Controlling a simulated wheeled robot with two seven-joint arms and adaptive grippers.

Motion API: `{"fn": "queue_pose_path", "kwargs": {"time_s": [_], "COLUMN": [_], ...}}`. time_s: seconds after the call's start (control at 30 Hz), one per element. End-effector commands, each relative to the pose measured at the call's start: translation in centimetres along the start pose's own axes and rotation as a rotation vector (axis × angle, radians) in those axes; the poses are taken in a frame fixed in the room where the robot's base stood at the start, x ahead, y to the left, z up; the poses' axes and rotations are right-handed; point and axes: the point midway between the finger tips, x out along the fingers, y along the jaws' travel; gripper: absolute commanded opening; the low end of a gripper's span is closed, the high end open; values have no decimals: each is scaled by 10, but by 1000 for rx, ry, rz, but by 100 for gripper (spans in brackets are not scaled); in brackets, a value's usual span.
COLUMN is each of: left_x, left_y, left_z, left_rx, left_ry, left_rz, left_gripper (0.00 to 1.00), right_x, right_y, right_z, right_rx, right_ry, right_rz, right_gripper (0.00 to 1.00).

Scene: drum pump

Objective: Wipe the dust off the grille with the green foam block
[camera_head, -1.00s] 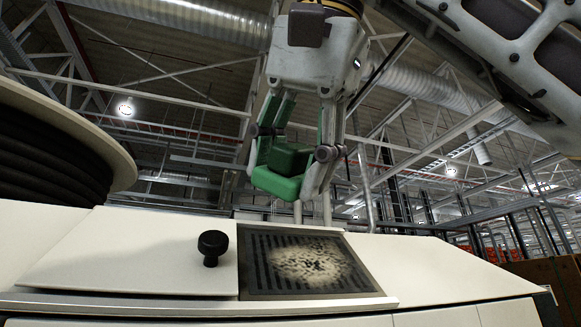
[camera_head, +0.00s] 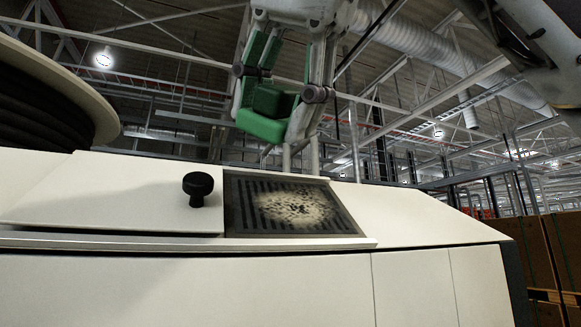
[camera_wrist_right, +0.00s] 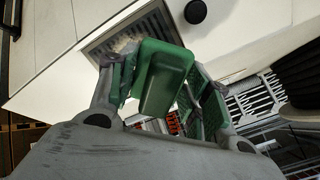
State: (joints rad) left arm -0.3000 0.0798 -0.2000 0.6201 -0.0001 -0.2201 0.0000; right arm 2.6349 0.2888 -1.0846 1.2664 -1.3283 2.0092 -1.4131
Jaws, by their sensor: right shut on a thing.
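The grille (camera_head: 238,205) is a dark slotted panel set in the sloped white top of a cabinet. A pale, speckled dust patch (camera_head: 296,207) covers its middle and right part. My right gripper (camera_head: 272,112) is above the grille, shut on the green foam block (camera_head: 262,130), apart from the grille in the head view. In the right wrist view the block (camera_wrist_right: 166,80) sits between the fingers and hides part of the grille (camera_wrist_right: 150,32). My left gripper is not in view.
A sliding white cover with a black knob (camera_head: 198,187) lies left of the grille. A large cable reel (camera_head: 50,85) stands behind at the left. Brown boxes (camera_head: 557,245) are at the right. The white top right of the grille is clear.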

Motion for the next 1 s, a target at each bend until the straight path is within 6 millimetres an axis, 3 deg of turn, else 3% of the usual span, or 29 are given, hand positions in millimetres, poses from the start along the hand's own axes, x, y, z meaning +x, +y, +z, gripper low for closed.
{"fn": "queue_pose_path", "kwargs": {"time_s": [1.0], "left_x": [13], "left_y": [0], "left_z": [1], "left_rx": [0], "left_ry": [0], "left_rz": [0], "left_gripper": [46], "right_x": [61], "right_y": [6], "right_z": [8], "right_rx": [1], "right_ry": [0], "right_rz": [1], "right_gripper": [30]}}
